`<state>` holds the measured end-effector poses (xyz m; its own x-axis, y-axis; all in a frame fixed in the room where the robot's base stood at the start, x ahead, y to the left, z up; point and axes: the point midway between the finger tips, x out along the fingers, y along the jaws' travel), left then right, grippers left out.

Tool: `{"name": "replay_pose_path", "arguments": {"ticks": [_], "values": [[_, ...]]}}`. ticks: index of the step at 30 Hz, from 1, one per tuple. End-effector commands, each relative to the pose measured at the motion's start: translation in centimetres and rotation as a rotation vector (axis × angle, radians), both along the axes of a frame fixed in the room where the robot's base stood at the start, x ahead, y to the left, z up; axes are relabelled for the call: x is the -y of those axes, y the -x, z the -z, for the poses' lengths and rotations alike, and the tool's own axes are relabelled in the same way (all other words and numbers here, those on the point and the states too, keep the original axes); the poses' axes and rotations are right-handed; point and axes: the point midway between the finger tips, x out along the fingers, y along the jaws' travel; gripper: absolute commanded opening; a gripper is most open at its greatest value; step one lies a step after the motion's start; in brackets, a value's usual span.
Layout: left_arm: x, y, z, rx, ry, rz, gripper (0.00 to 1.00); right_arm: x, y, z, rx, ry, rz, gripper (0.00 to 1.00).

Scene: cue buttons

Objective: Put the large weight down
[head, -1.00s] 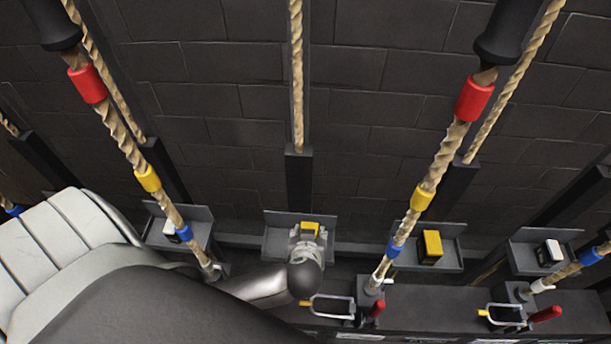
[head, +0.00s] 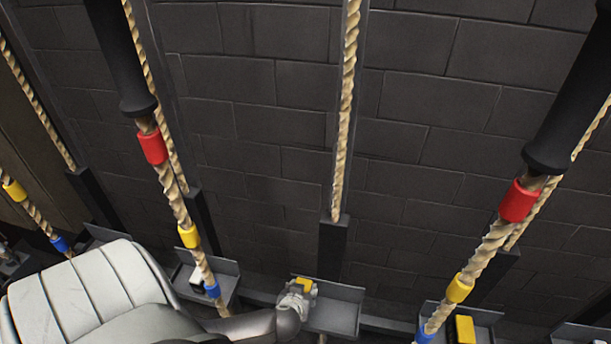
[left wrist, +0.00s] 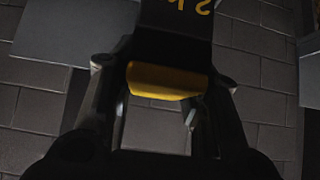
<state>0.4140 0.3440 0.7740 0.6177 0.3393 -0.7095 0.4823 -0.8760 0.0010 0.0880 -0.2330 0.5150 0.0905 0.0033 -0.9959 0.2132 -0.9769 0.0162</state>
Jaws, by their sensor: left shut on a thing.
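The large weight is a dark block (left wrist: 172,28) with yellow lettering and a yellow part (left wrist: 165,81) between my fingers in the left wrist view. In the head view its yellow part (head: 304,284) shows at the tip of my left gripper (head: 297,298). The left gripper is shut on it, near the left end of a grey shelf (head: 340,312). Most of the weight's dark body is hidden in the head view. I cannot tell whether it touches the shelf. My right gripper is not in view.
Another yellow-topped block (head: 465,329) stands on a shelf to the right. A white-topped block (head: 197,277) is on a shelf to the left. Ropes with red, yellow and blue bands hang in front of a dark brick wall (head: 260,120).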

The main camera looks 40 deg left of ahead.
Motion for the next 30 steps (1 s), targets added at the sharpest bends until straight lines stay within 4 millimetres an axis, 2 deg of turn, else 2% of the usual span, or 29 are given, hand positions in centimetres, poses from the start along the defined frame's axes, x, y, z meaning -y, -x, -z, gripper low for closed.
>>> {"name": "replay_pose_path", "arguments": {"ticks": [2,12,25,26,30], "values": [[-0.3,-0.5,-0.1,0.011,-0.002,0.001,0.0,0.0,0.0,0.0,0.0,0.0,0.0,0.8],[-0.6,-0.5,3.0,0.011,-0.001,0.0,0.0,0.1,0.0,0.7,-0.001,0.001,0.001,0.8],[-0.6,-0.5,3.3,0.011,-0.002,0.002,0.0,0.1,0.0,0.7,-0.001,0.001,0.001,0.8],[-0.5,-0.1,3.8,0.0,0.0,0.0,0.44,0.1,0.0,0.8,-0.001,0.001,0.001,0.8],[-0.5,-0.1,3.8,0.0,0.001,-0.001,0.62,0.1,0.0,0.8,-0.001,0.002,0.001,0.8]]}}
